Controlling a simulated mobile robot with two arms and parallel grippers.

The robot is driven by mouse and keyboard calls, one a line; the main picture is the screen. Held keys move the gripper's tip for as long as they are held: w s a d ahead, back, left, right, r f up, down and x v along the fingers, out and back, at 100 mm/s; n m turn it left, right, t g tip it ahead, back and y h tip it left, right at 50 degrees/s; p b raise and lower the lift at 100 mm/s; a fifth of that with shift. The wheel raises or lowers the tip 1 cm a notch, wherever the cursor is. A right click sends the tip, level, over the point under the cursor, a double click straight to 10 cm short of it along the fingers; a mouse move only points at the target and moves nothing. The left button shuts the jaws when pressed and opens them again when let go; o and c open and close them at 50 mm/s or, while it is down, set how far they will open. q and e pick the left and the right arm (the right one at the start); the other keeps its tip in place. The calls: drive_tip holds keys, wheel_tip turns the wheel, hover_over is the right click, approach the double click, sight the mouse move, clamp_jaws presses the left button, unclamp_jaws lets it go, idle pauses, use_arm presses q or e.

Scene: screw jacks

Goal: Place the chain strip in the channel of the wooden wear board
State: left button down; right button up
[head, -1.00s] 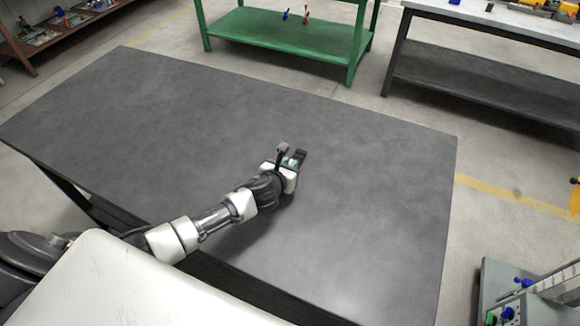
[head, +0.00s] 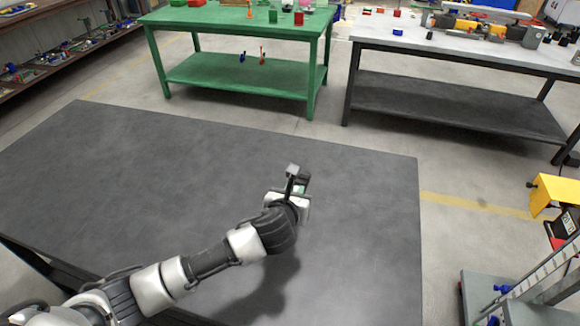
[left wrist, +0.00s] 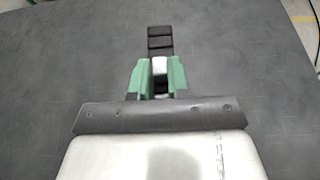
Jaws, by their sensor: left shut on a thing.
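My left gripper (head: 300,185) is over the dark table in the head view, with its arm coming in from the lower left. In the left wrist view its green fingers (left wrist: 160,78) are shut on the chain strip (left wrist: 160,42), a short black piece with segments that sticks out beyond the fingertips. The rest of the strip is hidden between the fingers. In the head view the strip is small and mostly hidden by the gripper. I cannot make out the wooden wear board in any view. My right gripper is not in view.
The dark table (head: 130,170) is bare around my arm. A green workbench (head: 225,80) and a grey-topped bench (head: 440,45) with several parts stand beyond it. A shelf (head: 60,60) is at the far left. A yellow box (head: 552,193) stands at the right.

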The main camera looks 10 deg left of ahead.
use_arm(q)
drive_tip(key=shift+s+d+r, duration=0.15)
drive_tip(key=shift+d, duration=0.15)
drive_tip(key=s+a+r, duration=0.2)
drive_tip(key=s+a, duration=0.2)
drive_tip(key=s, duration=0.5)
drive_tip(key=s+a+r, duration=0.3)
drive_tip(key=s, duration=0.6)
drive_tip(key=shift+s+a+r, duration=0.25)
drive_tip(key=shift+a+r, duration=0.05)
drive_tip(key=shift+a, duration=0.05)
